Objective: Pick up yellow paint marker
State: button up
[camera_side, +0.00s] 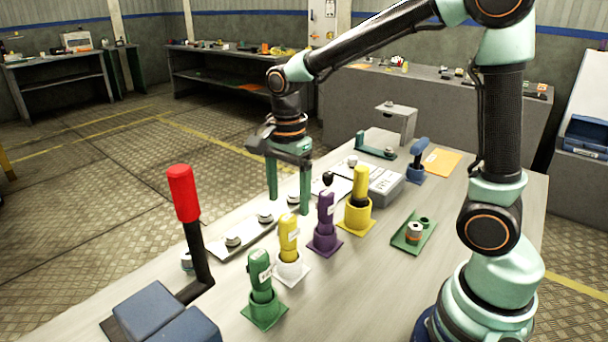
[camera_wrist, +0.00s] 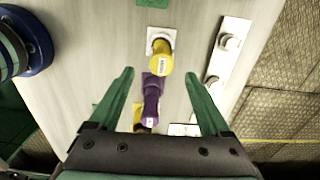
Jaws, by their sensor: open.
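A yellow paint marker with a pale label (camera_side: 288,228) stands upright in a white holder (camera_side: 292,272). In the wrist view this yellow marker (camera_wrist: 161,62) shows between and just beyond my fingertips, in its white holder (camera_wrist: 153,33). A second yellow piece with a black band (camera_side: 361,181) stands in a yellow holder (camera_side: 355,219); it is mostly hidden in the wrist view. A purple marker (camera_side: 326,208) stands between the two, and shows between my fingers in the wrist view (camera_wrist: 151,92). My gripper (camera_side: 289,205) is open and empty, pointing down over the row.
A green marker (camera_side: 260,268) stands in a green holder at the near end of the row. A red-topped black lever (camera_side: 184,195) rises at left near blue pads (camera_side: 150,312). A pale strip with knobs (camera_side: 250,228) runs beside the row. A grey box (camera_side: 375,182) stands behind.

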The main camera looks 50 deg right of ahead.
aim_at(288, 243)
notch_tip(288, 243, down, 12)
jog(key=shift+w+f, duration=0.15)
grip_shut()
dwell(0.6)
dwell(1.2)
